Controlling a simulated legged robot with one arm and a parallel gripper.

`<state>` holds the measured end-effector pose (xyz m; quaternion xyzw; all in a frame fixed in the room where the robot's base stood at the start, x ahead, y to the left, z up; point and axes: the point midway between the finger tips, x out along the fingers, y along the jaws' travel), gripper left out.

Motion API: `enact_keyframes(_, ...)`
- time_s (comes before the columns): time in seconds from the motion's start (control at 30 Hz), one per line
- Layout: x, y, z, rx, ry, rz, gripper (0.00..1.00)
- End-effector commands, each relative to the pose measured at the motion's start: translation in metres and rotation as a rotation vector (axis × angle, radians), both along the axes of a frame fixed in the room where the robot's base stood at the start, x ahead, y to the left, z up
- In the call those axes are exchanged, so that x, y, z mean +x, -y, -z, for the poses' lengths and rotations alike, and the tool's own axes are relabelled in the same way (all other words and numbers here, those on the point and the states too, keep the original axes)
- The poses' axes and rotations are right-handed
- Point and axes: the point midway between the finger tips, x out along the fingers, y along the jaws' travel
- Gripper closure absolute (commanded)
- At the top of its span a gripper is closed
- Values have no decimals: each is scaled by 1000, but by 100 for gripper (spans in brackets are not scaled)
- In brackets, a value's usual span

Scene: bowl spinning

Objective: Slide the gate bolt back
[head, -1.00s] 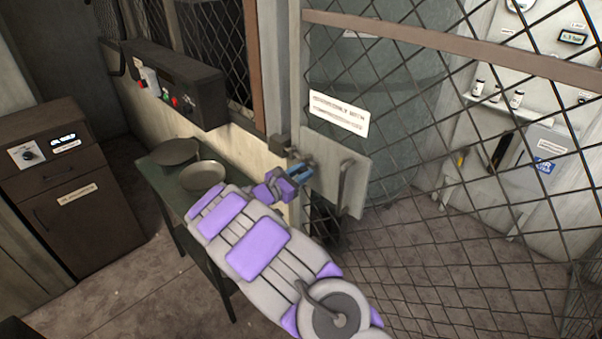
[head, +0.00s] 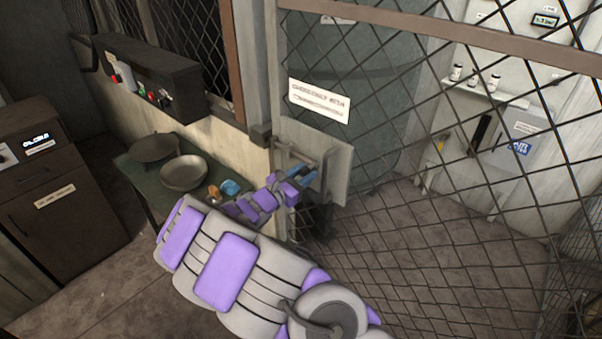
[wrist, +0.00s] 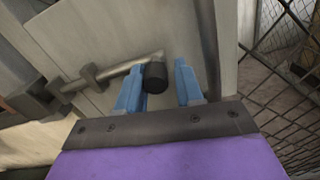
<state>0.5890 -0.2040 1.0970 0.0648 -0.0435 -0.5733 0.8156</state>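The gate bolt (wrist: 117,73) is a metal rod with a dark round knob (wrist: 156,77), seen in the wrist view running through brackets on the pale gate plate (head: 337,172). My gripper (wrist: 162,85) has two blue fingers, one on each side of the knob, with a visible gap to the right finger. The fingers are apart, and the knob lies between or just beyond their tips. In the head view my gripper (head: 305,174) is at the plate and hides part of the bolt.
The mesh gate (head: 400,120) carries a white sign (head: 319,101). A green table (head: 140,184) with metal bowls (head: 184,172) stands left of my arm. Open floor lies behind the mesh.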

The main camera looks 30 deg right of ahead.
Motion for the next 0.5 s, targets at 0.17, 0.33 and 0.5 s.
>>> enact_keyframes(0.17,1,0,0,-1,-1,0,49)
enact_keyframes(0.33,1,0,0,-2,0,-2,47)
enact_keyframes(0.5,1,-4,-1,-2,0,-3,47)
